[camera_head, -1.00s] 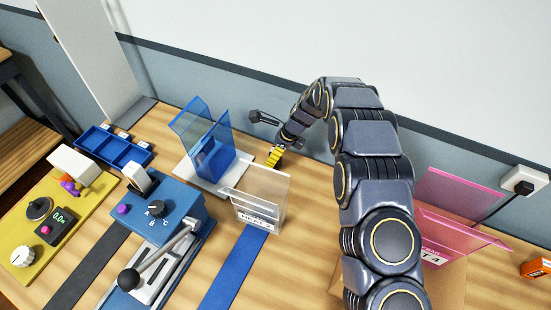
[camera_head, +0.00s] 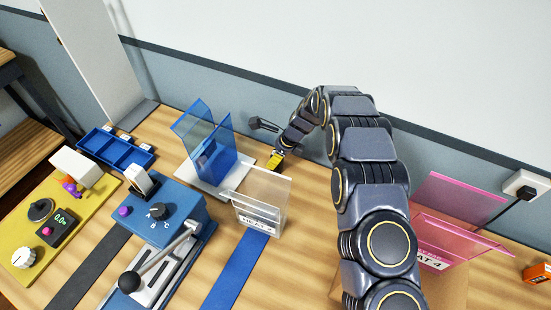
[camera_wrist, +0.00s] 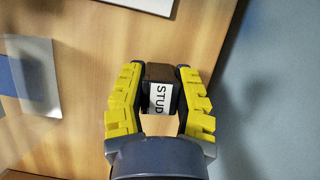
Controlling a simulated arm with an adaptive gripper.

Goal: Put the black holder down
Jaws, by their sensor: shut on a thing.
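The black holder (camera_wrist: 160,72), dark brown-black with a white label reading "STUD", sits between the yellow fingers of my gripper (camera_wrist: 160,86) in the wrist view. The fingers are shut on its two sides. Wood surface lies beneath it; I cannot tell whether it touches the wood. In the head view my gripper (camera_head: 275,161) is low near the back of the table, right of the blue clear holder and behind the clear holder. The black holder cannot be made out there.
A blue clear holder (camera_head: 214,150) stands on a white plate (camera_head: 203,181). A clear holder (camera_head: 262,196) stands in front of my gripper. A pink holder (camera_head: 455,235) is at the right. A blue lever box (camera_head: 165,215) is at the left. The grey wall (camera_head: 290,120) is close behind.

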